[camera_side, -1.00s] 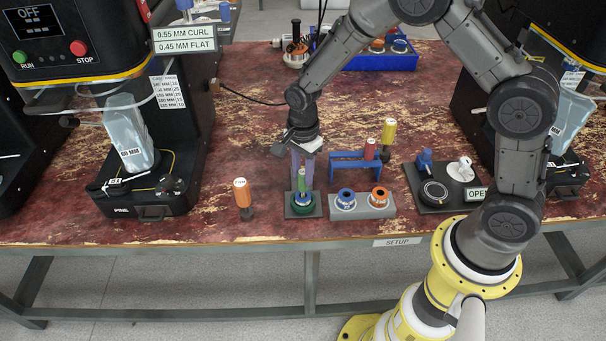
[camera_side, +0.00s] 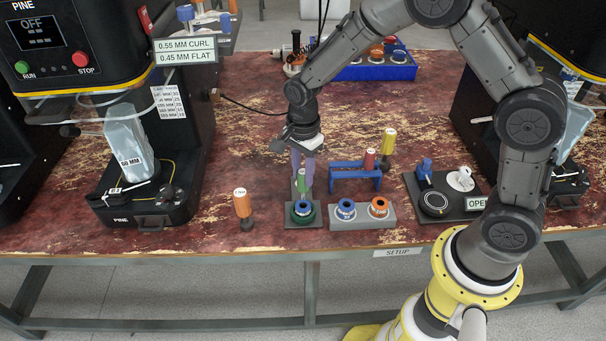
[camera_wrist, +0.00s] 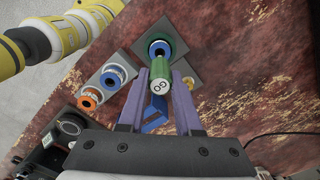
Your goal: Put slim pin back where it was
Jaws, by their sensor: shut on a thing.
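My gripper (camera_side: 302,185) is shut on an upright green-handled pin (camera_side: 303,181), likely the slim pin, with a pale purple finger on each side. The handle's marked top shows between the fingers in the wrist view (camera_wrist: 160,84). The pin is over a green and blue ring (camera_side: 302,212) on a dark square plate; its lower end is hard to make out. An orange pin (camera_side: 242,204) stands to the left. A red pin (camera_side: 369,160) is at the blue rack (camera_side: 343,171), and a yellow pin (camera_side: 388,142) stands behind it.
A grey block (camera_side: 388,217) with a blue ring (camera_side: 346,208) and an orange ring (camera_side: 379,206) is right of the plate. A dark tray (camera_side: 412,190) lies farther right. A black machine (camera_side: 150,205) stands left. Bare table lies between the machine and orange pin.

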